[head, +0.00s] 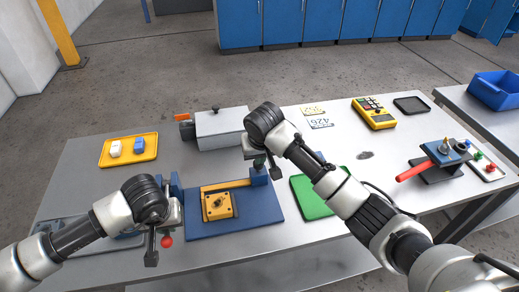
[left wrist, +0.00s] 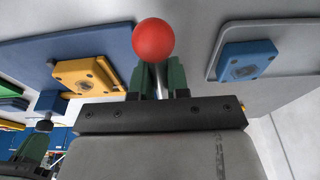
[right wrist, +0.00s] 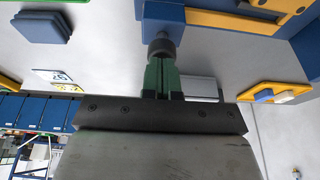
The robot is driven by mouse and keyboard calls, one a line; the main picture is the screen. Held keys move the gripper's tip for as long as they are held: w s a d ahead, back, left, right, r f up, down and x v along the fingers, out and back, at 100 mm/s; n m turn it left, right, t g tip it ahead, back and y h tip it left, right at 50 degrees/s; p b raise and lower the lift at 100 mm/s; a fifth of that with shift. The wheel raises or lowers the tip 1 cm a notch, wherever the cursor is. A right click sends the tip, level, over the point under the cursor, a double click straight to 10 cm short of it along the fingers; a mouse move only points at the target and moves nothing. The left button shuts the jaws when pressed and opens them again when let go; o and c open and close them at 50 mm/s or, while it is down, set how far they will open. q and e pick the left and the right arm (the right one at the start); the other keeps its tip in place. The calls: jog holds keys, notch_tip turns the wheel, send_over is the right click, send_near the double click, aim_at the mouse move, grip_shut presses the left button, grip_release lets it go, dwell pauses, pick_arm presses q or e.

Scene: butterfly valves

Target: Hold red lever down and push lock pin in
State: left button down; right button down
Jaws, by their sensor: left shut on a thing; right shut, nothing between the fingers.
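The red ball knob of the lever (head: 166,241) hangs at the front left of the blue fixture plate (head: 235,222); it shows large in the left wrist view (left wrist: 153,39). My left gripper (left wrist: 156,78) is shut on the lever just behind the ball, its green fingers on either side. A yellow valve plate (head: 218,204) sits on the blue plate. The dark round pin head (right wrist: 161,48) sticks out of a blue block (right wrist: 162,14). My right gripper (right wrist: 161,70) is shut and empty, its fingertips at the pin head; I cannot tell whether they touch. The pin's shaft is hidden.
A yellow tray (head: 129,160) with small blocks stands at the left, a grey box (head: 221,128) behind the fixture. A green mat (head: 312,203) lies right of the blue plate. A red-handled part (head: 412,170) and a yellow meter (head: 374,112) stand farther right.

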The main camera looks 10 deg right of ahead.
pick_arm(q)
jog(key=shift+s, duration=0.1)
pick_arm(e)
jog(key=shift+s+f, duration=0.15)
jog(key=shift+f, duration=0.35)
jog(key=shift+r, duration=0.3)
pick_arm(q)
jog(key=c, duration=1)
grip_release()
pick_arm(e)
jog(key=w+v, duration=0.1)
jog(key=v, duration=1.2)
jog(key=shift+w+r, duration=0.15)
jog(key=shift+r, duration=0.45)
